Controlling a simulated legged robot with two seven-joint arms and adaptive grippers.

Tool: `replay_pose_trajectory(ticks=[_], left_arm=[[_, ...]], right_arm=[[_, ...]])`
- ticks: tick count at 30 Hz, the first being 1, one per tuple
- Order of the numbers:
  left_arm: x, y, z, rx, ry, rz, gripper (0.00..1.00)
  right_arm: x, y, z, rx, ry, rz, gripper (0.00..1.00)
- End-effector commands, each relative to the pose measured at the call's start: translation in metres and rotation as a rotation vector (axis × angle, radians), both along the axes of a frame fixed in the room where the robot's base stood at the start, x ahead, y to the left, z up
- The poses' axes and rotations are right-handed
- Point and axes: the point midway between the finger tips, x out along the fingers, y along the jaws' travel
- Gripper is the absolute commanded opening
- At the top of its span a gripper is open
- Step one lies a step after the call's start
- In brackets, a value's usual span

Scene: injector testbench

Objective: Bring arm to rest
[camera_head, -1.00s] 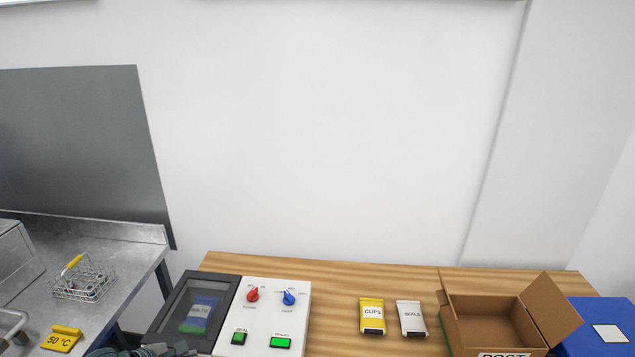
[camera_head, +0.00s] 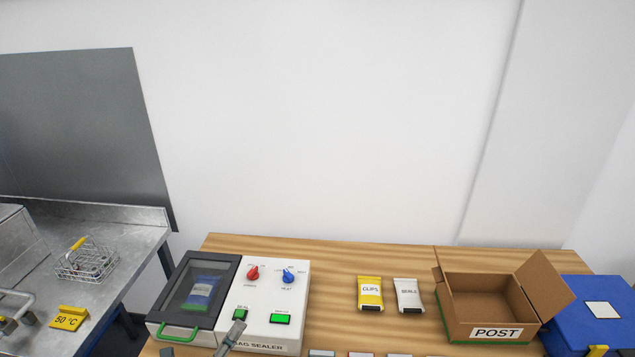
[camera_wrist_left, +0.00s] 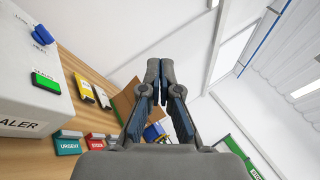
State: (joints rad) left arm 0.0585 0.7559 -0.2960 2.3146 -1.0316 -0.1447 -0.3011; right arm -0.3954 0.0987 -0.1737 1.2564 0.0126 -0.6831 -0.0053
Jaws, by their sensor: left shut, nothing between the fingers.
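My left gripper (camera_head: 236,330) shows at the bottom of the head view, in front of the bag sealer (camera_head: 263,318). It is shut and empty. In the left wrist view its fingers (camera_wrist_left: 158,68) meet at the tips, with nothing between them. The sealer's front panel carries a red knob, a blue knob and green buttons. Its dark-framed lid (camera_head: 190,292) with a green handle is down, and a blue packet (camera_head: 203,289) shows through the window. My right gripper is in neither view.
A yellow CLIPS packet (camera_head: 370,292) and a white SEALS packet (camera_head: 408,294) lie on the wooden table (camera_head: 335,275). An open POST box (camera_head: 490,318) and a blue box (camera_head: 590,305) stand at right. A wire basket (camera_head: 87,262) and a 50 °C sign (camera_head: 69,318) sit on the steel bench.

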Motion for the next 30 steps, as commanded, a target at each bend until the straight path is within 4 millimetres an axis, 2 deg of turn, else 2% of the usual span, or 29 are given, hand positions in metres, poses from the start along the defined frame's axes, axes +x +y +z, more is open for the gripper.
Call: replay_pose_trajectory(ticks=[1,2,3,5,6,9,12,15,18,24,25,30], left_arm=[[0.003,0.021,-0.02,-0.231,0.142,0.084,0.0],[0.005,0.035,-0.036,-0.366,0.233,0.142,0.0],[0.004,0.055,-0.063,-0.537,0.357,0.226,0.0],[-0.003,0.077,-0.108,-0.752,0.533,0.343,0.0],[-0.013,0.087,-0.139,-0.874,0.644,0.42,0.0],[-0.049,0.099,-0.212,-1.119,0.903,0.6,0.0],[-0.092,0.094,-0.268,-1.286,1.122,0.753,0.0],[-0.133,0.083,-0.304,-1.397,1.298,0.874,0.0],[-0.17,0.069,-0.329,-1.474,1.448,0.978,0.0],[-0.241,0.036,-0.357,-1.574,1.717,1.16,0.0],[-0.246,0.033,-0.363,-1.578,1.741,1.18,0.0],[-0.233,0.032,-0.427,-1.556,1.745,1.199,0.0]], right_arm=[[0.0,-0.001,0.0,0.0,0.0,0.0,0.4],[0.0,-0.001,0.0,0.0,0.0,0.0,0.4],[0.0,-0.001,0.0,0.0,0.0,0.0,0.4],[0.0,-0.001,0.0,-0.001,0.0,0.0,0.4],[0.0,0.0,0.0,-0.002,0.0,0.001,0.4],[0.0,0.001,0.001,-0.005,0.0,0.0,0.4],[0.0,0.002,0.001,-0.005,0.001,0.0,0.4],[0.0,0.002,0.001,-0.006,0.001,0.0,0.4],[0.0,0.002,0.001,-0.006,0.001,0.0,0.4],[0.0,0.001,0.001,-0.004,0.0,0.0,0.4],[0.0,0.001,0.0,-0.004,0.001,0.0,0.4],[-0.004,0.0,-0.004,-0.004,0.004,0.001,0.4]])
